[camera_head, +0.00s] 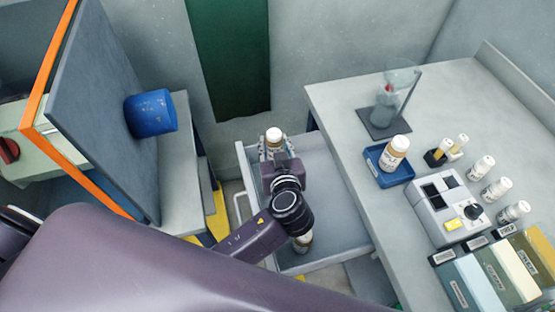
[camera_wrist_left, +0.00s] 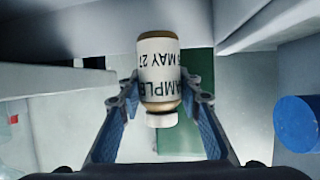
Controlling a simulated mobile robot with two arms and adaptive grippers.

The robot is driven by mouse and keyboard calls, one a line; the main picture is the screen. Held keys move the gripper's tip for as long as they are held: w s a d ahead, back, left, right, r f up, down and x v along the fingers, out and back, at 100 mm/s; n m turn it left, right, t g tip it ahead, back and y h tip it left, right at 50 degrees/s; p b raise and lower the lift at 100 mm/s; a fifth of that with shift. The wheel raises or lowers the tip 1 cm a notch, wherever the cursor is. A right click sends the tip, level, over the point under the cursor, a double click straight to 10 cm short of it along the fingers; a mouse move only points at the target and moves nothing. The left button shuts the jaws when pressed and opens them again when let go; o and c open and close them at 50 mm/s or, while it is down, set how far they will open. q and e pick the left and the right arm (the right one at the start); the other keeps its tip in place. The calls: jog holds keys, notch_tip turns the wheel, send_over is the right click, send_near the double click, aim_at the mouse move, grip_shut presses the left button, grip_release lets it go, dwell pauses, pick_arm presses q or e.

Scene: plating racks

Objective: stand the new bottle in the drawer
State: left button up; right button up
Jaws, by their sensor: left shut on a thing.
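My left gripper (camera_head: 275,158) is shut on a brown bottle with a white cap (camera_head: 274,136), over the far left part of the open drawer (camera_head: 335,205). In the left wrist view the held bottle (camera_wrist_left: 160,65) sits between both fingers, its label reading "SAMPLE" and "MAY 27" upside down and its cap toward the camera. Whether its base touches the drawer floor cannot be told. Another bottle (camera_head: 303,243) is in the drawer's near part, partly hidden by my wrist. My right gripper is out of view.
The bench (camera_head: 345,100) borders the drawer on the right, with a glass flask on a stand (camera_head: 386,115), a grey device (camera_head: 440,210) and several small white bottles. The drawer's right part is clear.

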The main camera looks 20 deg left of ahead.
pick_arm(q)
notch_tip(320, 180, down, 8)
jog(key=shift+f, duration=0.1)
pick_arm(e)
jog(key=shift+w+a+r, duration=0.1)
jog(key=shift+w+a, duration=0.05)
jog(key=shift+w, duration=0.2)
pick_arm(q)
jog(key=shift+f, duration=0.1)
jog(key=o, duration=1.1)
jog(key=shift+o, duration=0.2)
